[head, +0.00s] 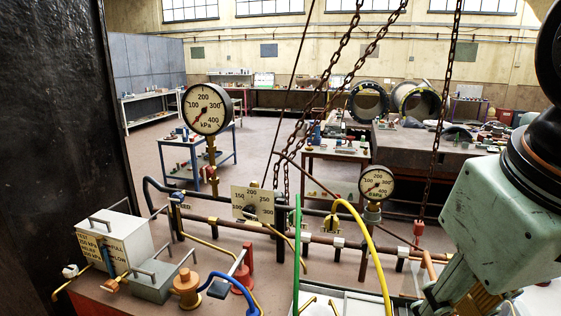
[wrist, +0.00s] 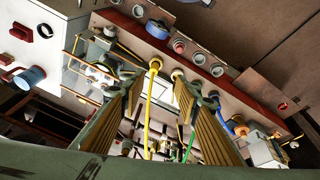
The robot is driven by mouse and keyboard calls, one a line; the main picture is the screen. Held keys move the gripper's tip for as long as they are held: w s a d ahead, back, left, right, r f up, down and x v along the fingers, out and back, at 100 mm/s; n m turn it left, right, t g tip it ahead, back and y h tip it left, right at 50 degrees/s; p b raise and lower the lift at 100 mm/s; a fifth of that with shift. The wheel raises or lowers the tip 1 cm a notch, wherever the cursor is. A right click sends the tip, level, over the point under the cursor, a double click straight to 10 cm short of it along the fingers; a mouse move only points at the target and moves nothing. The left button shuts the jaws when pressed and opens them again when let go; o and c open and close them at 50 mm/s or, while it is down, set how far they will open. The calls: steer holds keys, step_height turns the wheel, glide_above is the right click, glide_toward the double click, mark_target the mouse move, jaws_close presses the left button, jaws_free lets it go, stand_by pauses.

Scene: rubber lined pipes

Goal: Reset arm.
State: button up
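My gripper (wrist: 167,92) shows in the wrist view with its two ribbed fingers spread well apart. Nothing is held between them; the gap shows only the bench and hoses further off. In the head view my gripper (head: 462,298) is at the lower right, below the pale green arm housing, and is partly cut off by the bottom edge. It is to the right of the yellow hose (head: 372,245) and the small gauge (head: 376,184). Whether it touches anything there cannot be told.
A large gauge (head: 206,108) stands on the pipework at left. A plate with numbers (head: 252,204) is mid-bench. A green hose (head: 297,255) rises in front. Chains (head: 445,110) hang near my arm. A grey box (head: 115,243) sits at front left beside a dark panel (head: 60,130).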

steer(key=shift+s+a+f+m+y, duration=0.15)
steer(key=shift+s+f+m, duration=0.1)
steer(key=shift+s, duration=0.25)
steer(key=shift+s+a+f+m+y, duration=0.1)
steer(key=shift+s+a+f+m, duration=0.1)
steer(key=shift+s, duration=0.3)
steer(key=shift+s+a+f+m+y, duration=0.15)
steer(key=shift+s+f+m, duration=0.1)
steer(key=shift+s, duration=0.25)
